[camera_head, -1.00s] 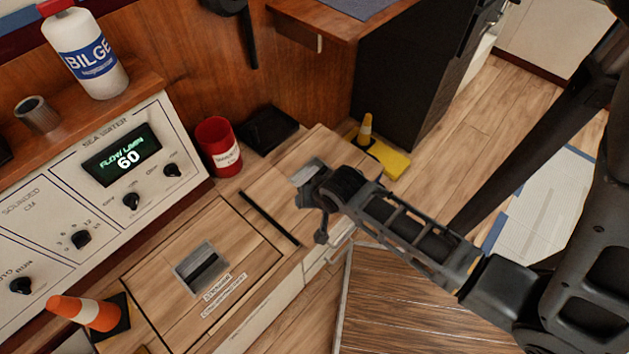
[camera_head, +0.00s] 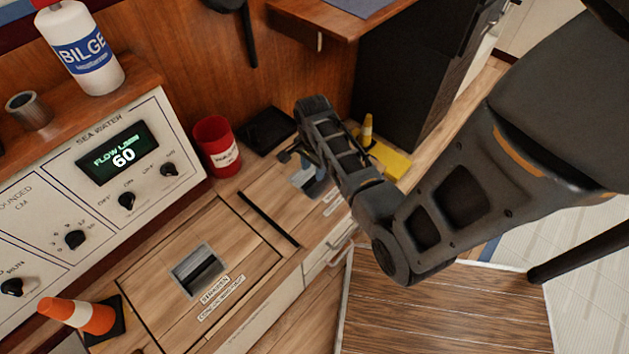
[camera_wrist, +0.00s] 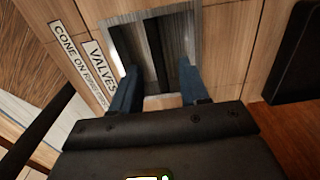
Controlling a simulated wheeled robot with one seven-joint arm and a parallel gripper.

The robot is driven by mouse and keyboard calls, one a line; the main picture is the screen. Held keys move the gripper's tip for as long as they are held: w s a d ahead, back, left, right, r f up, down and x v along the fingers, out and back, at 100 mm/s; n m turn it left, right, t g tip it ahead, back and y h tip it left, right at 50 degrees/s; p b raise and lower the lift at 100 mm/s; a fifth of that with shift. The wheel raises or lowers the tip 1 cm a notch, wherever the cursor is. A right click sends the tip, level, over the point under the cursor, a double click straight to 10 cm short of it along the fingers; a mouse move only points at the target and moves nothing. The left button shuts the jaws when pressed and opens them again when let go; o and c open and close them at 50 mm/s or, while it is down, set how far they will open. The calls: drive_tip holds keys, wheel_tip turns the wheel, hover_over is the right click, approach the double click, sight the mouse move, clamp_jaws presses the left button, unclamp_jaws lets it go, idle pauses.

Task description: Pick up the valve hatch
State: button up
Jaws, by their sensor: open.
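The valve hatch (camera_head: 283,192) is a wooden panel in the bench top, with a recessed metal plate and a dark bar handle (camera_wrist: 155,50). A "VALVES" label (camera_wrist: 98,68) is on the wood beside the plate. My gripper (camera_head: 307,177) is over this plate, partly hiding it in the head view. In the wrist view my gripper (camera_wrist: 157,72) is open, its two blue fingers at either side of the plate's near end, with the bar between them. I cannot tell whether the fingers touch the bar. The hatch lies flat in the bench.
A second hatch (camera_head: 160,255) labelled strainer lies to the left, past a black slot (camera_head: 269,218). An orange cone (camera_head: 80,315) stands beyond it. A red can (camera_head: 217,145), a black tray (camera_head: 266,131) and a yellow block (camera_head: 391,160) with a cone are near my gripper.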

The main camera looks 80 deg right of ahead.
sight(314, 177)
wheel_tip(314, 177, down, 5)
drive_tip(key=shift+s+b, duration=0.15)
drive_tip(key=shift+b, duration=0.35)
drive_tip(key=shift+c, duration=0.2)
clamp_jaws()
idle(0.8)
drive_tip(key=shift+d+r, duration=0.1)
